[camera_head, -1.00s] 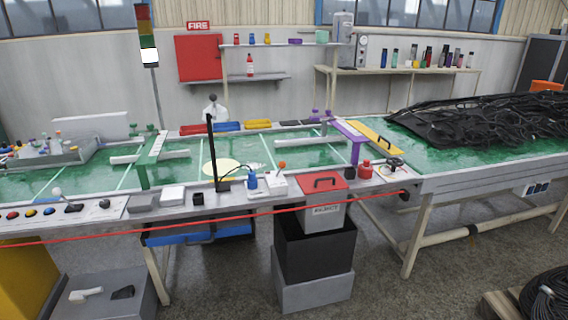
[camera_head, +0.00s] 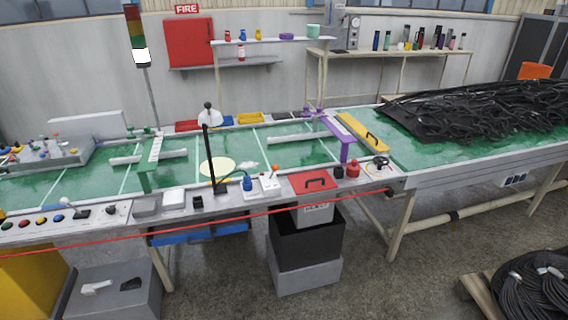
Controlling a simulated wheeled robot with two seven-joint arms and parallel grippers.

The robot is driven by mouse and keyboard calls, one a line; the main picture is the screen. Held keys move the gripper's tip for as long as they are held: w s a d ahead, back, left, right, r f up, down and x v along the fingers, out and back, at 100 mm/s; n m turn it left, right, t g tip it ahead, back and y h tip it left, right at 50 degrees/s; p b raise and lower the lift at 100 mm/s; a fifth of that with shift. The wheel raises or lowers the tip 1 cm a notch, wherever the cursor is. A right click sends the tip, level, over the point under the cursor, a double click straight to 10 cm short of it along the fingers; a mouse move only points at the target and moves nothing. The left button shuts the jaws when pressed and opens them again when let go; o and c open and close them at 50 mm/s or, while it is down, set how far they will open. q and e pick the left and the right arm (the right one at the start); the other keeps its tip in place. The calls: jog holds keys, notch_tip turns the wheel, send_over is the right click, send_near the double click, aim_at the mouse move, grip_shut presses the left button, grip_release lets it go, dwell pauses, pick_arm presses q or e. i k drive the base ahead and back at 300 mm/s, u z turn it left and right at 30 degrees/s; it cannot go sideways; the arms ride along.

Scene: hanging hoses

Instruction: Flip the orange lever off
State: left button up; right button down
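The orange lever (camera_head: 275,169) is a small stick with an orange knob on a white switch box (camera_head: 269,184) at the front edge of the workbench. It points up, leaning slightly to the right. It is too small to read any switch marking. A blue object (camera_head: 247,184) stands just left of the box. Neither of my grippers is in view.
A tall black lever (camera_head: 207,150) stands to the left. A red cord (camera_head: 170,231) crosses in front of the bench. Black hoses (camera_head: 480,110) cover the right end.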

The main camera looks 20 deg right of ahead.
aim_at(275, 167)
jog(key=z, duration=0.3)
jog(key=i, duration=1.1)
jog(key=u, duration=0.75)
